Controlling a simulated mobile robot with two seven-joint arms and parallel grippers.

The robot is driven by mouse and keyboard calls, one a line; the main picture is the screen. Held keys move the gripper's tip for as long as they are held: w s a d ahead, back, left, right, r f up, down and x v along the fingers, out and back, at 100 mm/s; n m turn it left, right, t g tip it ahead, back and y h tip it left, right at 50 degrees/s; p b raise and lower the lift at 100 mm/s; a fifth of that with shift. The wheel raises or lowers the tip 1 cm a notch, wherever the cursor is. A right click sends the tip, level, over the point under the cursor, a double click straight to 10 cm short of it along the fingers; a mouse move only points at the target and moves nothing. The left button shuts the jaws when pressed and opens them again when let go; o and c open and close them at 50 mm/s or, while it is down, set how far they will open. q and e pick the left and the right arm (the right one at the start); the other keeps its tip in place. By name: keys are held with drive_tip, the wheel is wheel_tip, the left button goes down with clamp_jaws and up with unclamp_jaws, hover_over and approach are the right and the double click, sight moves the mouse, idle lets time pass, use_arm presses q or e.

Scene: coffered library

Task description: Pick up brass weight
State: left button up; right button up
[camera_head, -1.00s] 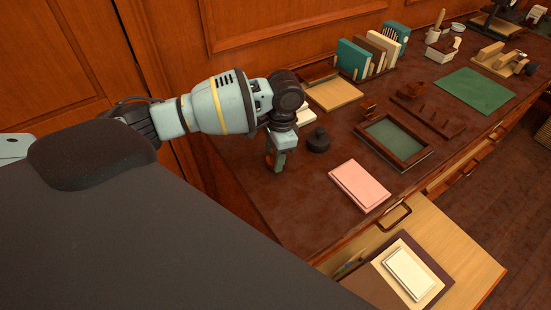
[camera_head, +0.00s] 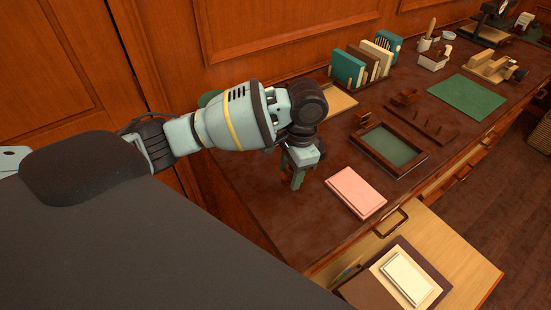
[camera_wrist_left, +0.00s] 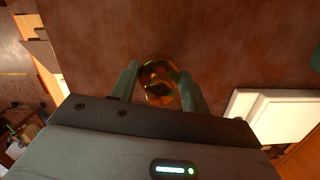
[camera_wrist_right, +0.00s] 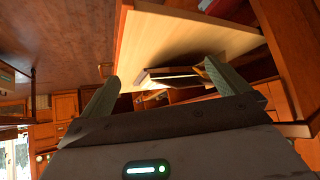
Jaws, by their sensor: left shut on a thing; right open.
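The brass weight (camera_wrist_left: 158,82) is a shiny golden round piece between the fingers of my left gripper (camera_wrist_left: 158,78) in the left wrist view. The fingers are shut on its sides. In the head view my left gripper (camera_head: 297,178) points down over the desk, left of the pink box, and its fingers hide the weight. I cannot tell how far the weight is above the desk top. My right gripper (camera_wrist_right: 162,68) is open and empty in the right wrist view, by an open drawer. It is outside the head view.
The pink box (camera_head: 356,192) lies on the brown desk (camera_head: 240,205). Behind it are a green-lined tray (camera_head: 392,145), a row of books (camera_head: 360,65) and a green mat (camera_head: 472,96). An open drawer (camera_head: 455,255) juts out in front, holding a white box (camera_head: 411,279).

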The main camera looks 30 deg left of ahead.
use_arm(q)
drive_tip(key=s+d, duration=0.1)
drive_tip(key=d, duration=0.1)
drive_tip(key=s+d, duration=0.1)
drive_tip(key=d, duration=0.2)
drive_tip(key=d+r, duration=0.1)
drive_tip(key=d, duration=0.2)
drive_tip(key=shift+s, duration=0.4)
